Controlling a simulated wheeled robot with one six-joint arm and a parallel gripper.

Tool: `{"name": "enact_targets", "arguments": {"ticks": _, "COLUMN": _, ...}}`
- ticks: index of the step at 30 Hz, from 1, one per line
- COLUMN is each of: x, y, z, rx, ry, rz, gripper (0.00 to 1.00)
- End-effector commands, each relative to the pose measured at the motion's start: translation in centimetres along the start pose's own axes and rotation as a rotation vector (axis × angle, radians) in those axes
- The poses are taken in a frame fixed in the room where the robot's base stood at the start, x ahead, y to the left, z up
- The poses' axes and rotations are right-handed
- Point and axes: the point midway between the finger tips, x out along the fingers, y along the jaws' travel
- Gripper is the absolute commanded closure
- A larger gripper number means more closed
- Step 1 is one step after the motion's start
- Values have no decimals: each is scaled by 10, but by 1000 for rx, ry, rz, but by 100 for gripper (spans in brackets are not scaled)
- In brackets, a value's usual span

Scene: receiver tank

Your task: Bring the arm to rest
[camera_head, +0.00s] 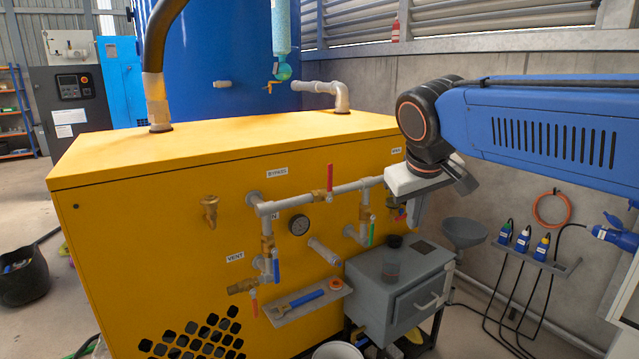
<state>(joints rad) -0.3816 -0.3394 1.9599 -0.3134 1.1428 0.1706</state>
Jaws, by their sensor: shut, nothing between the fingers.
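My blue arm (550,125) reaches in from the right edge, in front of the grey wall. It ends in a black wrist joint and a pale grey block. My gripper (413,218) points down below that block, with its fingers together and nothing visible in them. It appears in front of the right end of the yellow cabinet (140,215), above the small grey box. Part of the piping at the cabinet's right end is hidden behind my gripper.
A small shelf (310,305) holds a blue-handled tool. A grey box (405,290) carries a dark jar (391,262). A funnel (463,232) and cabled connectors stand at right.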

Motion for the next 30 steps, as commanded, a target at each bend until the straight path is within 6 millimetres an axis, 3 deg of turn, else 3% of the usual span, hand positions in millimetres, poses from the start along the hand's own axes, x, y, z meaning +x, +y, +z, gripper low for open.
{"name": "enact_targets", "arguments": {"ticks": 1, "x": 4, "y": 8, "z": 24, "rx": 25, "ry": -7, "rz": -9, "gripper": 100}}
{"name": "enact_targets", "arguments": {"ticks": 8, "x": 29, "y": 21, "z": 122, "rx": 117, "ry": -30, "rz": -57, "gripper": 100}}
{"name": "enact_targets", "arguments": {"ticks": 15, "x": 59, "y": 14, "z": 219, "rx": 223, "ry": -39, "rz": -100, "gripper": 100}}
{"name": "enact_targets", "arguments": {"ticks": 18, "x": 71, "y": 8, "z": 249, "rx": 261, "ry": -38, "rz": -113, "gripper": 100}}
{"name": "enact_targets", "arguments": {"ticks": 24, "x": 85, "y": -2, "z": 282, "rx": 304, "ry": -35, "rz": -128, "gripper": 100}}
{"name": "enact_targets", "arguments": {"ticks": 30, "x": 87, "y": -3, "z": 286, "rx": 309, "ry": -36, "rz": -129, "gripper": 100}}
